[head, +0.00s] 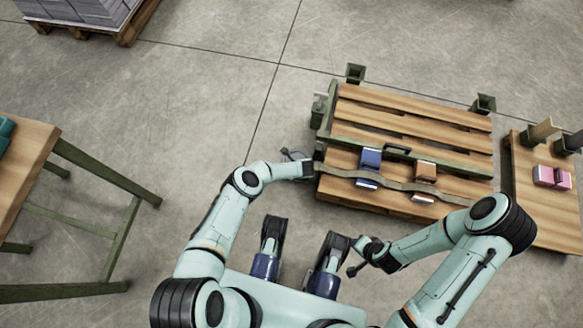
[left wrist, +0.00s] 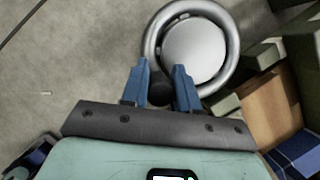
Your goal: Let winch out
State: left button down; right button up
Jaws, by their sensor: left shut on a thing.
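The winch shows in the left wrist view as a round silver drum or wheel with a metal rim (left wrist: 233,40) and a dark knob (left wrist: 160,92) at its near edge. My left gripper (left wrist: 160,90) has its blue fingers on either side of the knob and is shut on it. In the head view my left gripper (head: 297,155) is at the left edge of the wooden pallet platform (head: 410,103), and the winch is mostly hidden there. A grey-brown strap (head: 395,184) runs across the platform over a blue item (head: 370,161) and an orange-brown item (head: 425,168). My right gripper (head: 358,268) is in front of the platform, away from the strap; its jaws are too small to read.
Green metal posts (head: 355,73) stand at the platform's corners. A wooden table (head: 25,150) with green legs is at the left. A smaller wooden surface with pink items (head: 552,177) is at the right. A loaded pallet (head: 125,32) is at the back left. The floor between is clear.

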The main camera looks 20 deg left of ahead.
pick_arm(q)
jog(key=shift+w+d+r, duration=0.1)
jog(key=shift+w, duration=0.05)
pick_arm(e)
jog(key=shift+s, duration=0.1)
pick_arm(q)
jog(key=c, duration=0.9)
grip_release()
jog(key=shift+r, duration=0.25)
jog(key=p+v, duration=0.3)
jog(key=v, duration=0.1)
jog(key=shift+r, duration=0.15)
pick_arm(e)
jog(key=w+a+r+t, duration=0.1)
jog(key=w+r, duration=0.2)
jog(key=r, duration=0.2)
pick_arm(q)
jog(key=p+v, duration=0.4)
jog(key=v, duration=0.4)
jog(key=shift+s+d+r, duration=0.2)
jog(key=shift+s, duration=0.05)
pick_arm(e)
jog(key=s+a+r+g+y, duration=0.1)
jog(key=s+a+r+g, duration=0.1)
jog(key=s, duration=0.4)
jog(key=shift+s+a+r+n, duration=0.4)
jog(key=shift+a+r, duration=0.4)
jog(key=shift+r, duration=0.5)
